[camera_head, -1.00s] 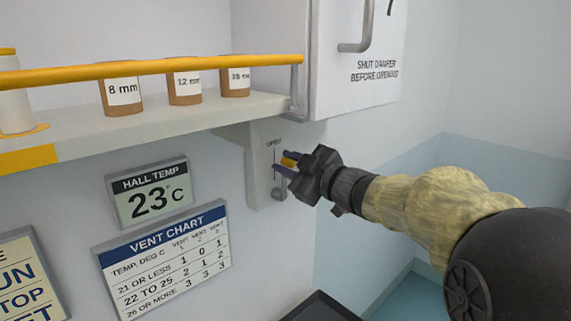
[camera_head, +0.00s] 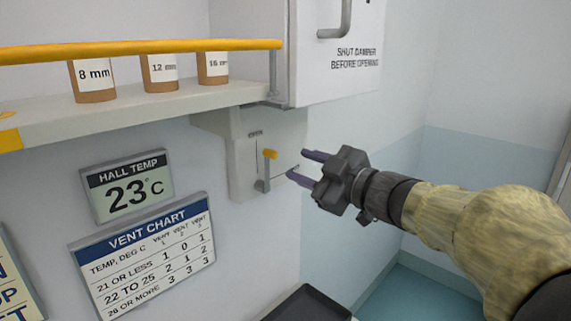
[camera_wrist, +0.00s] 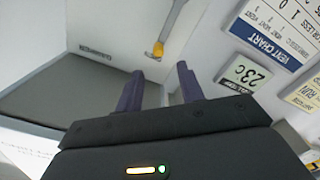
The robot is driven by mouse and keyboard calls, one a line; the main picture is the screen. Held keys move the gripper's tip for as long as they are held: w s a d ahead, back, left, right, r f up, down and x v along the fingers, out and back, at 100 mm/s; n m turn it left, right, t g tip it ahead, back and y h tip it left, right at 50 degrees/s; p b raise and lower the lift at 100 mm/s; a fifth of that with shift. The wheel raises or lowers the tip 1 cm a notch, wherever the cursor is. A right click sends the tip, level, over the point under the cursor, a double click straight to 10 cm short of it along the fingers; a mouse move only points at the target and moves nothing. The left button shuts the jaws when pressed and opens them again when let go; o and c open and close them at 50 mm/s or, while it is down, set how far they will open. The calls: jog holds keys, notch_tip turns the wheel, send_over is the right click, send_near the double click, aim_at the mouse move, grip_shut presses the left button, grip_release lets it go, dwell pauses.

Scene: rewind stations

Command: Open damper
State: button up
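The damper lever has a yellow knob (camera_head: 270,154) on a grey arm. It stands upright from its pivot (camera_head: 262,186) on a pale grey plate (camera_head: 240,168) under the shelf. Small lettering that seems to read OPEN is near the knob, at the top of the plate. In the wrist view the lever (camera_wrist: 158,48) is ahead of the fingertips. My gripper (camera_head: 304,166) is open and empty, to the right of the knob and apart from it. Its two purple fingers also show in the wrist view (camera_wrist: 158,76).
A shelf (camera_head: 130,112) with a yellow rail (camera_head: 140,48) and several labelled pots is above left. A white cabinet (camera_head: 345,70) marked SHUT DAMPER BEFORE OPENING is above. A temperature display (camera_head: 127,186) reads 23°C, above a vent chart (camera_head: 145,243). A dark tray (camera_head: 308,305) lies below.

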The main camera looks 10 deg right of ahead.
jog(key=v, duration=0.8)
jog(key=shift+b, duration=0.45)
jog(key=w+d+f+m+t+h, duration=0.2)
jog(key=w+d+f+m+h, duration=0.1)
jog(key=w+f+m+h, duration=0.35)
notch_tip(320, 180, down, 11)
jog(key=s+d+m+g+h+p, duration=0.1)
jog(key=d+m+g+h, duration=0.15)
jog(key=m+h, duration=0.3)
jog(key=s+a+f+m+g, duration=0.1)
jog(key=s+a+f+g, duration=0.2)
jog(key=s+f+g, duration=0.2)
jog(key=s+a+f+m+g, duration=0.2)
jog(key=s+f+g, duration=0.3)
jog(key=s+f, duration=0.5)
jog(key=shift+s+a+f+g+p, duration=0.25)
jog(key=shift+a+f+g+p, duration=0.15)
jog(key=shift+f, duration=0.3)
